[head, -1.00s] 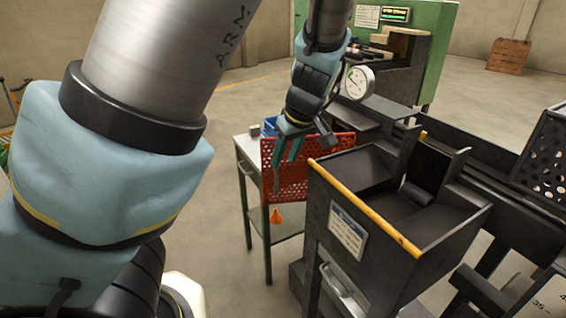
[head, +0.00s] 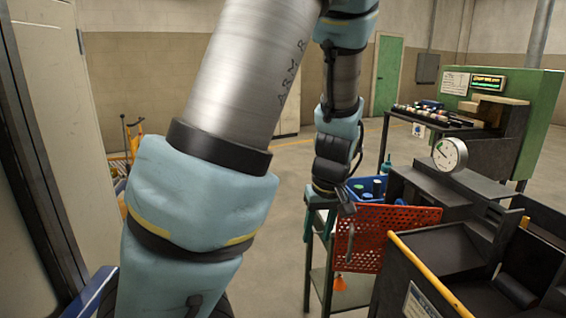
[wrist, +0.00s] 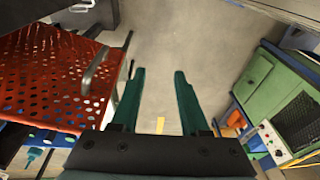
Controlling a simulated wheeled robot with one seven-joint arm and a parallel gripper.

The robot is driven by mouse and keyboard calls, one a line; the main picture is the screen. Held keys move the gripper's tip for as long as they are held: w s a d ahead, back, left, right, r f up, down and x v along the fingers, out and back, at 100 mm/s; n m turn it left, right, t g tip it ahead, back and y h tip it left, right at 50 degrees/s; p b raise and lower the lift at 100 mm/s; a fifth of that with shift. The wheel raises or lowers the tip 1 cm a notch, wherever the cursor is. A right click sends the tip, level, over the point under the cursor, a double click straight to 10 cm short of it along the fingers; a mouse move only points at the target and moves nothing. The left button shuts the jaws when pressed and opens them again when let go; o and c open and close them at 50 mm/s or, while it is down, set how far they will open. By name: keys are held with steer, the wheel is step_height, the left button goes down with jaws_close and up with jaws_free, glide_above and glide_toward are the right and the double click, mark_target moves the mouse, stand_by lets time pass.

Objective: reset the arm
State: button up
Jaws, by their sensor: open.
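My arm crosses the head view from the lower left to the top middle and bends down to my gripper (head: 325,225). In the head view the gripper hangs in front of the small side table, close to the left end of the red perforated panel (head: 385,238). In the wrist view my gripper (wrist: 158,100) has its two green fingers apart, with only bare floor between them. The red panel (wrist: 45,80) lies to the left of the fingers there, apart from them.
A blue bin (head: 368,187) sits behind the panel. A black machine with a yellow bar (head: 428,270) and a dial gauge (head: 449,153) stands at right. A green cabinet (head: 540,110) is at the back right. Floor is open behind the arm.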

steer(key=s+a+r+m, duration=0.1)
steer(key=s+a, duration=0.1)
steer(key=a, duration=0.5)
steer(key=s+a+r+m+h, duration=0.1)
steer(key=s+a+r+m, duration=0.1)
steer(key=a, duration=0.6)
steer(key=shift+o, duration=0.2)
stand_by(0.4)
